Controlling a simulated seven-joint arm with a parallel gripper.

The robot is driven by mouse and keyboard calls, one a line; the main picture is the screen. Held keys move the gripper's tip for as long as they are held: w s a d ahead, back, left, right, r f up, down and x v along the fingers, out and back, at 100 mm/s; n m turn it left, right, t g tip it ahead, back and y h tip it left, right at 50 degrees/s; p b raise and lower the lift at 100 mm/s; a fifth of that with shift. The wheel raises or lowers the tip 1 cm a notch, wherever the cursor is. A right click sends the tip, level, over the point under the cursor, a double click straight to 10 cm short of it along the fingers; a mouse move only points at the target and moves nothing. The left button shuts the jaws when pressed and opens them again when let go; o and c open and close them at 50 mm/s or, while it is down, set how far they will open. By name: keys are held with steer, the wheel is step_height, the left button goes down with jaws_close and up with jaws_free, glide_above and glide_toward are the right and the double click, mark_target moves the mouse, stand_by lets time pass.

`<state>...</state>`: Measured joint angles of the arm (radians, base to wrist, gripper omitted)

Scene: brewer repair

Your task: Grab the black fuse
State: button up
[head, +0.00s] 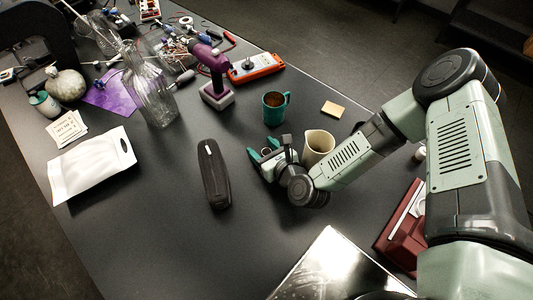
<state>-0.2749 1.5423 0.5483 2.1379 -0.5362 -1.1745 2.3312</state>
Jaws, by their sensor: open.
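I cannot make out a black fuse for certain in the head view. A long, dark, rounded object (214,173) lies on the table left of my gripper; I cannot tell what it is. My gripper (263,149) has teal fingers spread apart, with nothing visible between them. It is over the middle of the table, just below the teal mug (274,107) in the picture and left of a cream cup (317,147). The small parts in the clutter at the far left are too small to tell apart.
A purple drill (213,65), an orange meter (255,66), glass vessels (151,88) and wires crowd the far side. A white pouch (92,165) lies left. A shiny metal plate (338,268) and a dark red box (405,228) are near. The table's lower left is clear.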

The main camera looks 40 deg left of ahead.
steer(key=c, duration=1)
